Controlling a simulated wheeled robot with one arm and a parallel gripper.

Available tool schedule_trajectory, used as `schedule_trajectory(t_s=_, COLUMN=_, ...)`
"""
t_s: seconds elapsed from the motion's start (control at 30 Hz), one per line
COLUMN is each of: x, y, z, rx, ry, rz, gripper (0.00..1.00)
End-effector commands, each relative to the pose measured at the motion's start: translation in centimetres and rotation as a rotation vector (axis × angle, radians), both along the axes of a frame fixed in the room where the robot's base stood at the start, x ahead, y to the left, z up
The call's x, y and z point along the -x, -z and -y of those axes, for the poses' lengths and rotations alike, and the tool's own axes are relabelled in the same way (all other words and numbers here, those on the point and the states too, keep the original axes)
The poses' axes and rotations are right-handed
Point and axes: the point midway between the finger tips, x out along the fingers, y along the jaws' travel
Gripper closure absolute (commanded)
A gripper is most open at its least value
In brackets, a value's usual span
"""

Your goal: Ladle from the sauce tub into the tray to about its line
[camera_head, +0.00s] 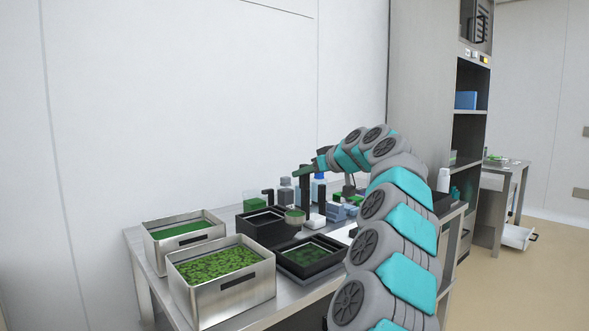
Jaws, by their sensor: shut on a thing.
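A steel tub (160,258) with smooth green contents stands at the table's back left; it looks like the sauce tub. A black-framed tray (312,269) sits in front of the middle, with dark green in it; its fill line cannot be made out. My gripper (307,170) is above the table behind the tray, shut on the upright dark handle of what looks like the ladle (295,216). The ladle's small cup hangs low between the tray and a black box, with green in it. Whether it touches either cannot be told. The fingers are too small to make out.
A second steel tub (208,304) with leafy green bits stands at the front left. An open black box (254,230) is behind the tray. A green container (254,201) and several bottles crowd the back. My arm covers the table's right part.

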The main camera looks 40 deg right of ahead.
Motion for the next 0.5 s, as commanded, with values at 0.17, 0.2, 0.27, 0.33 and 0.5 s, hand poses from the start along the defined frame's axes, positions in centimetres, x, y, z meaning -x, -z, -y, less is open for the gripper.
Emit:
schedule_trajectory(t_s=0.17, x=0.2, y=0.3, z=0.1, rx=-0.001, ry=-0.001, rz=0.012, gripper=1.0)
schedule_trajectory(t_s=0.2, x=0.3, y=0.4, z=0.1, rx=-0.003, ry=-0.001, rz=0.017, gripper=1.0)
schedule_trajectory(t_s=0.27, x=0.4, y=0.6, z=0.1, rx=-0.004, ry=-0.001, rz=0.026, gripper=1.0)
schedule_trajectory(t_s=0.33, x=0.6, y=0.8, z=0.1, rx=-0.004, ry=-0.003, rz=0.04, gripper=1.0)
schedule_trajectory(t_s=0.5, x=1.1, y=1.3, z=0.1, rx=-0.009, ry=-0.001, rz=0.086, gripper=1.0)
